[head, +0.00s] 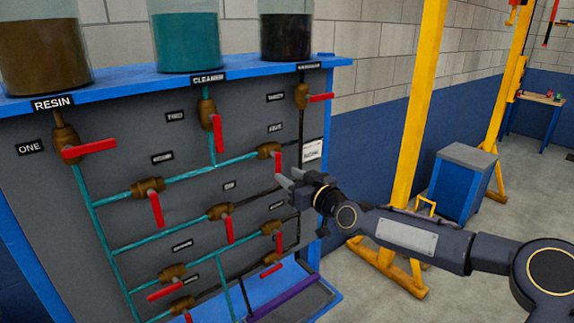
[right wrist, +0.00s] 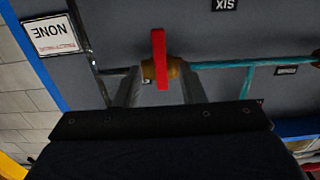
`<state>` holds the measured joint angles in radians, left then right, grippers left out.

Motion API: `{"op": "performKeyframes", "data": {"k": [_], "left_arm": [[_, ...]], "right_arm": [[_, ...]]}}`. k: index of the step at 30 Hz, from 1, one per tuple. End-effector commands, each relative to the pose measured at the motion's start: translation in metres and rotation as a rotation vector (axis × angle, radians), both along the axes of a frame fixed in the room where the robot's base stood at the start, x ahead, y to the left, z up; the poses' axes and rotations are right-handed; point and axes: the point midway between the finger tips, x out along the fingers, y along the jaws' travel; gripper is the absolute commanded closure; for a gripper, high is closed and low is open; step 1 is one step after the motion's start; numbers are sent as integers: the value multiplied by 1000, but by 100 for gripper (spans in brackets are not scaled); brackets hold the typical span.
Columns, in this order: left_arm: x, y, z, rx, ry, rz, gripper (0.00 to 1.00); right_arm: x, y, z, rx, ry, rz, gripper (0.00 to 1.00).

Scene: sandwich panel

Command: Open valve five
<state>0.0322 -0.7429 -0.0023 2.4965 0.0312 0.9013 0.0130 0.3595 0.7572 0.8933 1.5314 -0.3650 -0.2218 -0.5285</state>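Valve five (head: 268,150) is a brown valve body with a red lever on a teal pipe on the grey panel. Its lever (head: 278,162) hangs downward, across the pipe. My right gripper (head: 286,178) is just right of and below this lever, with its fingers apart. In the right wrist view, which is upside down, the red lever (right wrist: 159,58) shows between the two spread fingers of the right gripper (right wrist: 160,78), with clear space on both sides. Contact is not visible. The label above the valve is too small to read surely. My left gripper is not in view.
Several other red-levered valves surround it, including one below left (head: 220,211) and one above right (head: 301,96). A white sign (head: 312,149) is on the panel's right side. Jars stand on the blue shelf (head: 130,77). A yellow post (head: 418,105) stands to the right.

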Motion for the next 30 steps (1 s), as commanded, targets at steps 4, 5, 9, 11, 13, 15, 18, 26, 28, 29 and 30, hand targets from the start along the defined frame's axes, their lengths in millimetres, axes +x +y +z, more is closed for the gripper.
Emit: {"op": "performKeyframes", "data": {"k": [4,5,9,11,13,15,18,26,28,29,30], "left_arm": [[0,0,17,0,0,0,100],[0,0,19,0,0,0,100],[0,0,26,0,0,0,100],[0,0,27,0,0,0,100],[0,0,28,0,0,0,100],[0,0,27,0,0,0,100],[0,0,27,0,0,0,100],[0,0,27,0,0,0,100],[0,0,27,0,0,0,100],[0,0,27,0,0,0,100],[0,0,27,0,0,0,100]], "right_arm": [[20,17,3,1,5,3,64],[24,19,3,1,4,2,64],[38,28,2,0,4,2,64],[41,31,1,-1,4,2,64],[43,33,0,-2,3,2,64],[44,33,0,-3,3,1,64],[44,33,-1,-3,3,1,64],[44,33,-1,-3,3,1,86],[44,33,-1,-2,3,1,95],[44,33,-1,-2,3,1,99],[44,33,-1,-2,3,1,100]]}}
